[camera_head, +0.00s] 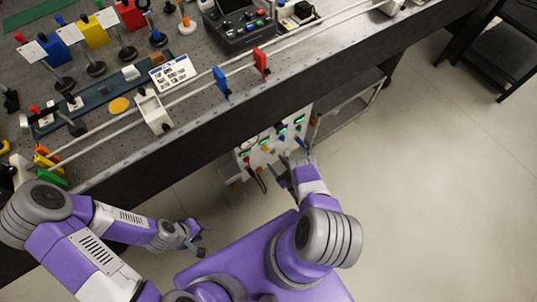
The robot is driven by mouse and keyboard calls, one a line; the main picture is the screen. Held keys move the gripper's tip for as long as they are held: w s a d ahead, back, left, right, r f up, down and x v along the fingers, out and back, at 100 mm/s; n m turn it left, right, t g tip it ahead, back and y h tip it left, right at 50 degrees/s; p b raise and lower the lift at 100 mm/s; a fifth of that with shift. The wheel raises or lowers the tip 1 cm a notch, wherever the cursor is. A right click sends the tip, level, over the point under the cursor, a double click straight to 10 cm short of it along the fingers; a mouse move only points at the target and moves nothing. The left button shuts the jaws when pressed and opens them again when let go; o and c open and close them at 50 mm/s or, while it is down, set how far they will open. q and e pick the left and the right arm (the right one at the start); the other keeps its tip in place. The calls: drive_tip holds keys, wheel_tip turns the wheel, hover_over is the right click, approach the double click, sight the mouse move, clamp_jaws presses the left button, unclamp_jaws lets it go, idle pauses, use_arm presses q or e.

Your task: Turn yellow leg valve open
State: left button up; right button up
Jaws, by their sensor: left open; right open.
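A pale panel (257,157) under the bench's front edge carries green-lit displays and several small coloured handles. A small yellow spot (266,150) on it may be the yellow leg valve; it is too small to tell its shape or which way it is turned. My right gripper (287,167) is open in front of the panel's lower right part, close to the small handles. I cannot tell whether it touches any of them. My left gripper (202,240) is open and empty above the floor, left of my purple base and well apart from the panel.
The dark bench (200,137) runs diagonally above the panel. A blue handle (221,82) and a red handle (260,63) stand on its front rail. Orange, yellow and green handles (48,163) are at its left end. A framed cart (345,107) stands right of the panel.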

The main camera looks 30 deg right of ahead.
sight(265, 149)
drive_tip(key=w+b, duration=0.1)
drive_tip(key=w, duration=0.6)
drive_tip(key=shift+a+b, duration=0.3)
drive_tip(key=shift+b, duration=0.1)
drive_tip(key=c, duration=1.1)
